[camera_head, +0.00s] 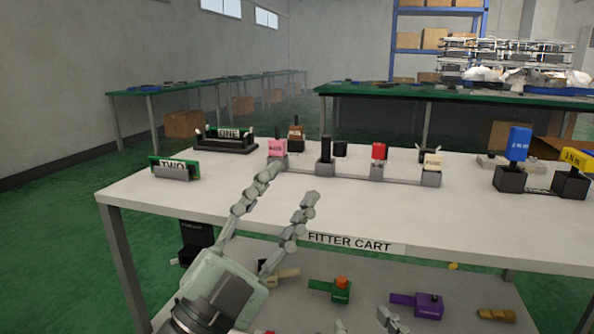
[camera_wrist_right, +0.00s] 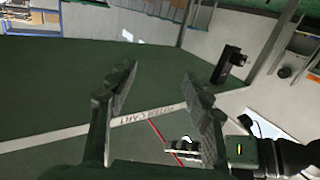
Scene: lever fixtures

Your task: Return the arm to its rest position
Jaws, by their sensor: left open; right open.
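My left gripper (camera_head: 289,186) reaches in over the front part of the cart top. Its two pale jointed fingers are spread apart with nothing between them. The left finger's tip shows just below a pink block (camera_head: 277,148) on a grey base; I cannot tell whether they touch. My right gripper (camera_head: 366,322) shows only as finger ends at the bottom edge of the head view, low in front of the cart. In the right wrist view its dark fingers (camera_wrist_right: 163,84) are spread apart and empty, with the cart's label strip and the floor behind them.
The white cart top (camera_head: 230,198) carries a red-topped fixture (camera_head: 378,153), a blue one (camera_head: 519,145), a yellow one (camera_head: 576,158) and plates marked ONE (camera_head: 228,134) and TWO (camera_head: 173,165). The lower shelf holds a green part (camera_head: 330,290) and a purple one (camera_head: 425,304).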

